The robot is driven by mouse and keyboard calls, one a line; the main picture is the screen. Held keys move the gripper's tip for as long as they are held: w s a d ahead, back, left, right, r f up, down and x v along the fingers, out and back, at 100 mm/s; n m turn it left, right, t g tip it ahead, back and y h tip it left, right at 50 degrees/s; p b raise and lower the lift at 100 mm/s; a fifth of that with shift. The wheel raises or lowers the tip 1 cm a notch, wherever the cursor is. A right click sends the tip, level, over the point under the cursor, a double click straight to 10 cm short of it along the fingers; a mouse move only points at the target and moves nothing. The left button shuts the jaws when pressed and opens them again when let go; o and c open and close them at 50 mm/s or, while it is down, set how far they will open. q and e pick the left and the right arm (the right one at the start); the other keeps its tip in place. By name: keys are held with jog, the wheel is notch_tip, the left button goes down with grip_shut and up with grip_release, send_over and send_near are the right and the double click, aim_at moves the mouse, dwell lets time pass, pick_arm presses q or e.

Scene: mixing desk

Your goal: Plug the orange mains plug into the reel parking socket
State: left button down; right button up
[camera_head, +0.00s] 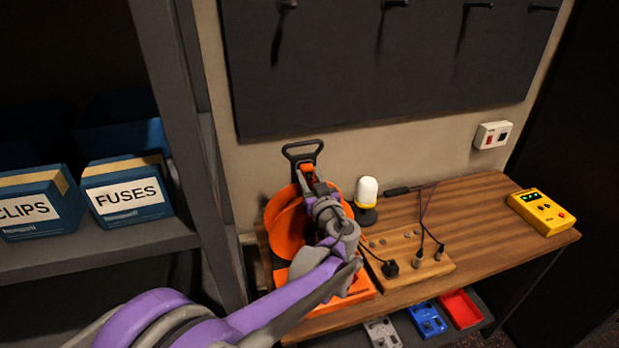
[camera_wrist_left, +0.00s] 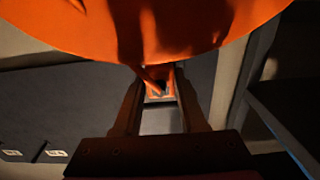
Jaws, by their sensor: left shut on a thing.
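The orange cable reel (camera_head: 290,232) stands at the left end of the wooden desk, on an orange base (camera_head: 347,303), with a black handle (camera_head: 302,150) on top. My left gripper (camera_head: 307,174) is at the top of the reel, just below the handle. It is shut on a small orange piece, which looks like the orange mains plug (camera_wrist_left: 153,74); its shape is mostly hidden by the fingers. In the left wrist view the reel's orange disc (camera_wrist_left: 190,25) fills the top, close to the fingertips (camera_wrist_left: 158,88). I cannot make out the parking socket. My right gripper is not in view.
A wooden board (camera_head: 430,268) with a black plug (camera_head: 390,268) and cables lies right of the reel. A white lamp (camera_head: 367,192) stands behind it. A yellow device (camera_head: 541,212) is at the right end. The shelf (camera_head: 100,255) stands left. The desk's middle right is clear.

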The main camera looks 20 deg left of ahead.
pick_arm(q)
jog(key=shift+w+a, duration=0.1)
jog(key=shift+c, duration=1.9)
grip_release()
jog(key=v, duration=1)
jog(key=shift+s+d+b, duration=0.3)
jog(key=shift+b, duration=0.1)
jog(key=shift+f, duration=0.1)
